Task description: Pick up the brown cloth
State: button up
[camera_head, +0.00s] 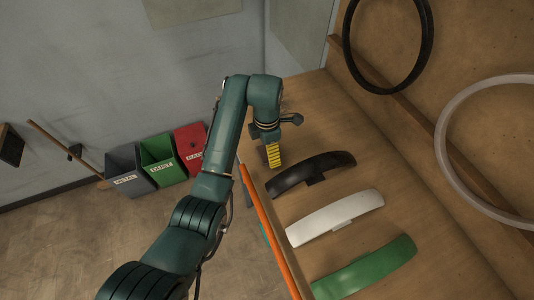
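I cannot make out a brown cloth in the head view; the brown workbench (312,105) shows no clear cloth on its visible surface. My gripper (272,156), with yellow and black stripes, points down over the bench's left side, near the far end. It is left of the black fender. Its fingertips are small and partly hidden, so I cannot tell whether it is open or holds anything.
Black (310,172), white (336,217) and green (366,269) curved fenders lie along the bench. A long orange bar (269,229) runs along its left edge. Grey (130,170), green (161,160) and red (190,145) bins stand by the wall. A black ring (347,45) leans at the back.

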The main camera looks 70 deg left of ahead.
jog(key=shift+f, duration=0.9)
jog(key=c, duration=1)
jog(key=shift+r, duration=0.1)
jog(key=shift+r, duration=4.9)
